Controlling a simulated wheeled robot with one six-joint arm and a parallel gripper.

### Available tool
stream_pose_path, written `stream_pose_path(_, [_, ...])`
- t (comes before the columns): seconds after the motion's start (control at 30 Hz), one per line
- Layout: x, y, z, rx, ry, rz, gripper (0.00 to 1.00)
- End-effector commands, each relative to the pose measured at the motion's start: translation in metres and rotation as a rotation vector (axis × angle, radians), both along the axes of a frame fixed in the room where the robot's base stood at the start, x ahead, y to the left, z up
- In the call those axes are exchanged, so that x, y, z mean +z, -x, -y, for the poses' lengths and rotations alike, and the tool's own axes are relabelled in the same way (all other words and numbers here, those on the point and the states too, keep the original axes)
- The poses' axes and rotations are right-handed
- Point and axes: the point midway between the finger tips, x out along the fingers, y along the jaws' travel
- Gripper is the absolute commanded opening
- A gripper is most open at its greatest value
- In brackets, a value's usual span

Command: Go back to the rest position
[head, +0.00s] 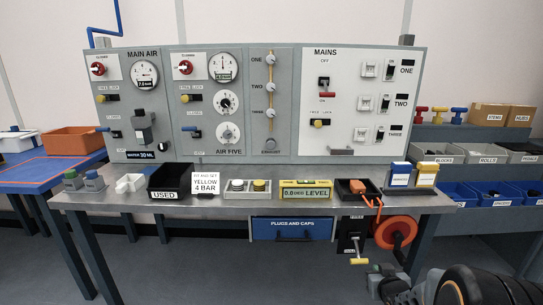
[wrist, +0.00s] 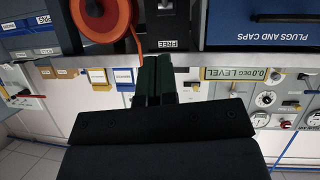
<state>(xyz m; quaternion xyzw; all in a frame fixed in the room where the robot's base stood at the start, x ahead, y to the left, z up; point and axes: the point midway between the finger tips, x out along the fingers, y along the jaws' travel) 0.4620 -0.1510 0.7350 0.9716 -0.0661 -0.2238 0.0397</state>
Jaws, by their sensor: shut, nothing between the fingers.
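My gripper (wrist: 152,78) shows in the wrist view with its two dark green fingers side by side and shut, with nothing held. That view is upside down. The fingers point toward the black box marked FREE (wrist: 167,25) below the bench, with the orange reel (wrist: 102,18) beside it. I cannot tell how far the fingertips are from the box. In the head view, dark links of my arm show at the bottom right, in front of the bench and low down. The task names no other object.
The grey bench (head: 230,203) carries a panel of gauges and switches (head: 150,75), a black USED bin (head: 168,182) and a yellow level (head: 305,190). The blue PLUGS AND CAPS drawer (head: 291,229) and the orange reel (head: 396,233) hang below. Open floor (head: 215,270) lies in front.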

Motion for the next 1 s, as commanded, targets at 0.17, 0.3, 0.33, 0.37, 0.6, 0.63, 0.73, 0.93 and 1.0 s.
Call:
stream_pose_path(0.17, [0.125,0.023,-0.038,-0.055,0.013,-0.227,0.00])
stream_pose_path(0.3, [0.188,0.057,-0.073,-0.060,-0.026,-0.411,0.00])
stream_pose_path(0.33, [0.200,0.066,-0.081,-0.055,-0.037,-0.447,0.00])
stream_pose_path(0.37, [0.211,0.074,-0.089,-0.049,-0.048,-0.483,0.00])
stream_pose_path(0.6, [0.273,0.133,-0.136,0.028,-0.118,-0.706,0.00])
stream_pose_path(0.63, [0.277,0.138,-0.140,0.037,-0.124,-0.724,0.00])
stream_pose_path(0.73, [0.287,0.151,-0.149,0.060,-0.138,-0.770,0.00])
stream_pose_path(0.93, [0.290,0.156,-0.152,0.068,-0.142,-0.787,0.00])
stream_pose_path(1.0, [0.290,0.156,-0.152,0.068,-0.142,-0.787,0.00])
